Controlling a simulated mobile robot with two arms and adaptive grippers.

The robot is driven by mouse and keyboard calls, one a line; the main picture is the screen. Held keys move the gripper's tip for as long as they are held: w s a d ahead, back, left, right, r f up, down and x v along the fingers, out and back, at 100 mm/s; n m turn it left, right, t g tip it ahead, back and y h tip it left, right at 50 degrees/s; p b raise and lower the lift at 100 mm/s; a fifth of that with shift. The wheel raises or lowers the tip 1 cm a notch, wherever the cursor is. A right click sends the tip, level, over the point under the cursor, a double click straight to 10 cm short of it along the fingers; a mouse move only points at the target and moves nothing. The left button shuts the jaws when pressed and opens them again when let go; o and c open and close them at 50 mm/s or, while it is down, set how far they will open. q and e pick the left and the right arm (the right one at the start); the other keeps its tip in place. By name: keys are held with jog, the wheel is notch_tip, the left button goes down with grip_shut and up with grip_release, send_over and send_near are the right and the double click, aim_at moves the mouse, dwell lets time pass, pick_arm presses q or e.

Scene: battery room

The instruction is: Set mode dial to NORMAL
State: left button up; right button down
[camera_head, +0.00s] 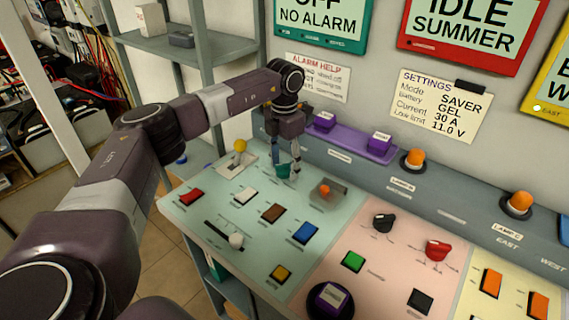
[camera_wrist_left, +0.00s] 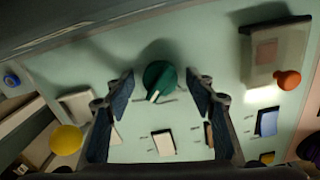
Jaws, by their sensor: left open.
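A green dial (camera_head: 283,171) with a white pointer mark sits on the pale green panel section (camera_head: 222,218), near its back edge. In the left wrist view the dial (camera_wrist_left: 161,76) is between my left fingertips, with its mark toward the bottom, slightly left. The lettering around it is too small to read, so I cannot confirm it is the mode dial. My left gripper (camera_head: 287,163) is open above the dial, and it also shows in the left wrist view (camera_wrist_left: 161,82), a finger on each side with visible gaps. My right gripper is not in view.
A yellow ball-topped lever (camera_head: 240,146) stands left of the dial; a covered orange button (camera_head: 325,190) is to its right. Several coloured buttons and a slider (camera_head: 236,240) lie in front. A black knob (camera_head: 383,223) and red knob (camera_head: 437,250) are on the pink section.

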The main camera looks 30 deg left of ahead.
pick_arm(q)
jog(key=c, duration=1.2)
jog(key=shift+o, duration=0.2)
jog(key=shift+n, duration=0.3)
jog(key=n+p, duration=0.1)
jog(key=n, duration=0.2)
jog(key=shift+n, duration=0.3)
jog(key=n+p, duration=0.2)
jog(key=n, duration=0.2)
jog(key=shift+n, duration=0.3)
jog(key=shift+w, duration=0.1)
jog(key=o, duration=1.2)
jog(key=shift+c, duration=0.2)
